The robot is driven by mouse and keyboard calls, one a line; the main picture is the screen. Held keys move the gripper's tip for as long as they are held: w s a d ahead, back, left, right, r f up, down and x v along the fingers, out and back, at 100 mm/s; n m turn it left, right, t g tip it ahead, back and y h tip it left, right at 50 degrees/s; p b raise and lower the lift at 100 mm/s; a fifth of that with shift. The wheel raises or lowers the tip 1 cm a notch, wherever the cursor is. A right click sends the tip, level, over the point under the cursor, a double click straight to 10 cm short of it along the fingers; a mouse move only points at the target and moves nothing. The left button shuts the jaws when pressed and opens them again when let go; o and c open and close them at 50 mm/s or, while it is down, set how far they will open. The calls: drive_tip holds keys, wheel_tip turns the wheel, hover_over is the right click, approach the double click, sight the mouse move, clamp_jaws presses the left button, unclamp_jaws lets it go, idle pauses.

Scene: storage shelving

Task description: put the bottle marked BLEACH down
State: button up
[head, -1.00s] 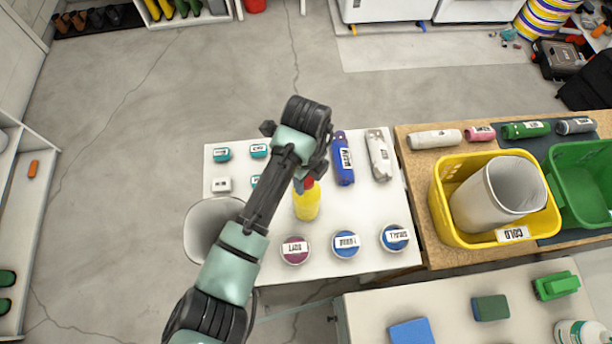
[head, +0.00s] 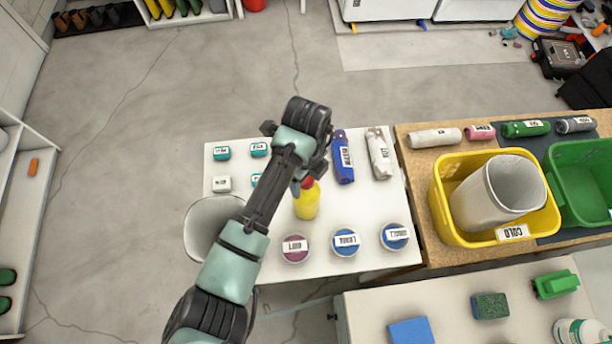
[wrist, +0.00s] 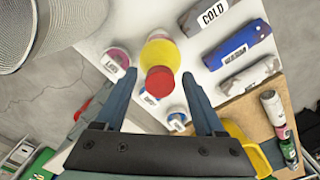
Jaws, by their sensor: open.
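A yellow bottle with a red cap (head: 306,204) is on the white table below my gripper. No mark can be read on it, so I cannot tell from the label that it is BLEACH. In the wrist view the same bottle (wrist: 160,54) is seen from the cap end, with the red cap between my fingers. My gripper (wrist: 158,80) is open, with one finger on each side of the cap and gaps showing. In the head view my arm partly hides the gripper (head: 307,180) and the cap.
Three round labelled tins (head: 345,243) stand close in front of the bottle. A blue roll (head: 343,158) and a whitish roll (head: 379,156) lie behind it. A grey bin (head: 203,225) is at the left. A yellow basket (head: 440,205) stands on the wooden table at right.

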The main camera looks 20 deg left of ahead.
wheel_tip(320, 180, up, 12)
idle(0.4)
